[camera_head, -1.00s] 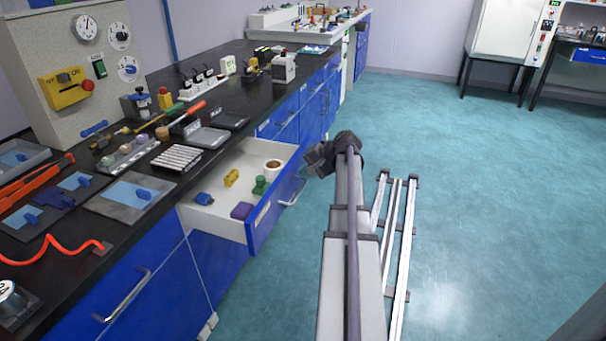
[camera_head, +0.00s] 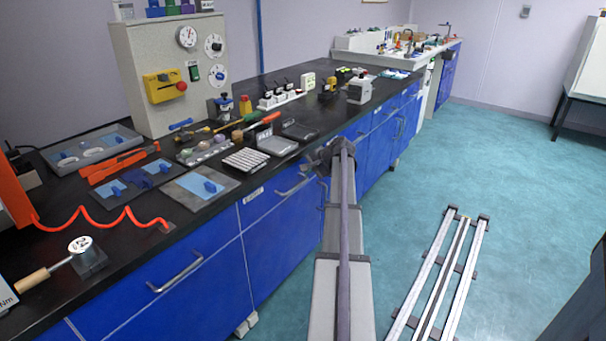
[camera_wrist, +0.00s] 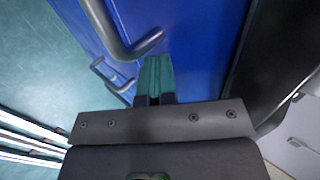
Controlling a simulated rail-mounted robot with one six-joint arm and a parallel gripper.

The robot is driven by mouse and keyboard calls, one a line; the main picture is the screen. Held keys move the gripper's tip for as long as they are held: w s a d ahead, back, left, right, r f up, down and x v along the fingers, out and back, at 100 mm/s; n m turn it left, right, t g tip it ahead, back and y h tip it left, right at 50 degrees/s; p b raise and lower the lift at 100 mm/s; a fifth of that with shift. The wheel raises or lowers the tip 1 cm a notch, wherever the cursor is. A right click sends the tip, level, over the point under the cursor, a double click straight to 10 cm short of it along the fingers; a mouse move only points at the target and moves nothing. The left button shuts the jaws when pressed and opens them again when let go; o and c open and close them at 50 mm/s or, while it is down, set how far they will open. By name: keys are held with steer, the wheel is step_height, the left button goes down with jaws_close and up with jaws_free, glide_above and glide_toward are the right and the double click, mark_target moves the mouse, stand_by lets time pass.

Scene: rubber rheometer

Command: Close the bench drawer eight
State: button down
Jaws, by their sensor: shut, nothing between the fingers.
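The bench drawer (camera_head: 265,200) is a blue front with a metal bar handle (camera_head: 293,183) and a small white label, below the black worktop. It looks flush with the bench face, and its inside cannot be seen. My gripper (camera_head: 322,160) is at the right end of this drawer front, and the arm hides part of the cabinet behind it. In the wrist view, my teal fingers (camera_wrist: 154,78) are together and empty, close against a blue front (camera_wrist: 190,35) beside a grey handle (camera_wrist: 125,42). I cannot tell whether they touch it.
The black worktop (camera_head: 130,240) holds a tile with a blue knob (camera_head: 209,187), a ribbed block (camera_head: 245,160), a scale, tools and a gauge panel (camera_head: 150,60). Another handle (camera_head: 176,272) juts out at lower left.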

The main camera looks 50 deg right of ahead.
steer(key=shift+w+r, duration=0.1)
steer(key=shift+w, duration=0.25)
steer(key=shift+s, duration=0.15)
steer(key=s+f+p+v, duration=0.2)
steer(key=p+v, duration=0.5)
steer(key=v, duration=0.6)
steer(key=shift+s+d+f, duration=0.1)
